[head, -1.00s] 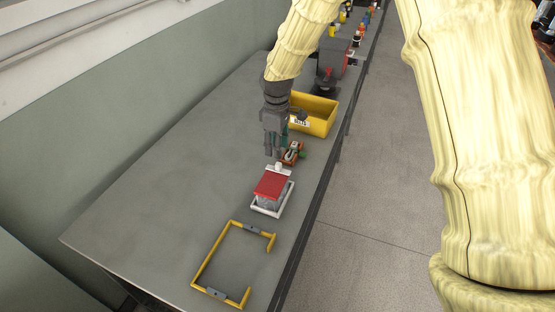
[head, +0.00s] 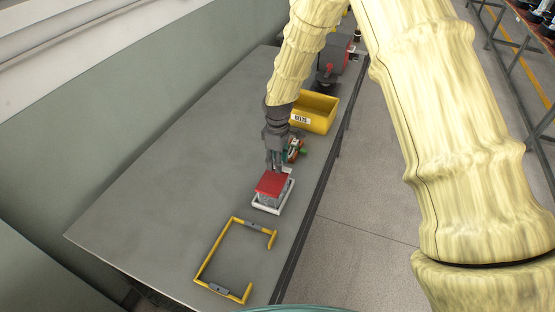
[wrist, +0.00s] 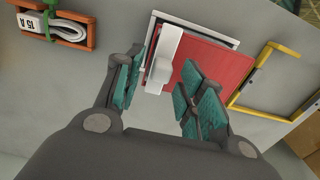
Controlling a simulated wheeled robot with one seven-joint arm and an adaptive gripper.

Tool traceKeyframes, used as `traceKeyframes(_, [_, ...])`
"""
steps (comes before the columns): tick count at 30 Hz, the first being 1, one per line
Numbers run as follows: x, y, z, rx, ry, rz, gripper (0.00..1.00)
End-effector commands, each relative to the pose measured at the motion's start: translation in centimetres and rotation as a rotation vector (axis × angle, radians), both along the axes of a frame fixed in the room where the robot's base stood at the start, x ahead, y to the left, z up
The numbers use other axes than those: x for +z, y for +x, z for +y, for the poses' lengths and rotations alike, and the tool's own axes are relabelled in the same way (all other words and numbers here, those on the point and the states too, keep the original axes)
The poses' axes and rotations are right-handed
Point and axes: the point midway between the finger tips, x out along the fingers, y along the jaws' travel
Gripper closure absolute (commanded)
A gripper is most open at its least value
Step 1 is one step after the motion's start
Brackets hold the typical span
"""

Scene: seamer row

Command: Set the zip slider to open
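The zip pouch (head: 271,184) has a red top and lies on a white tray (head: 270,210) on the grey table. In the wrist view the red panel (wrist: 215,65) has a white strip (wrist: 170,42) along its left edge. A white block on it, apparently the zip slider (wrist: 158,76), sits toward the strip's lower end. My gripper (wrist: 162,95) is open, its teal-padded fingers on either side of the slider, with a gap visible. In the head view my gripper (head: 277,168) points down at the pouch's far end and hides the slider.
A yellow bracket frame (head: 203,262) lies in front of the pouch. An orange holder with a coiled white cord (wrist: 60,32) lies close behind it. A yellow bin labelled BELTS (head: 313,113) stands further back. The table's left side is clear.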

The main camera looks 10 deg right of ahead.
Motion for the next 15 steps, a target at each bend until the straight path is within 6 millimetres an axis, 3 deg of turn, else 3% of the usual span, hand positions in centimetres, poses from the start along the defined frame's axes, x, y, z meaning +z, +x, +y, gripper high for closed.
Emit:
traceKeyframes(2, [-0.02,0.0,0.0,0.0,0.0,0.0,0.64])
traceKeyframes(8, [0.0,0.0,0.0,0.0,0.0,0.0,1.0])
traceKeyframes(15, [0.02,-0.17,0.14,0.001,0.0,0.0,1.0])
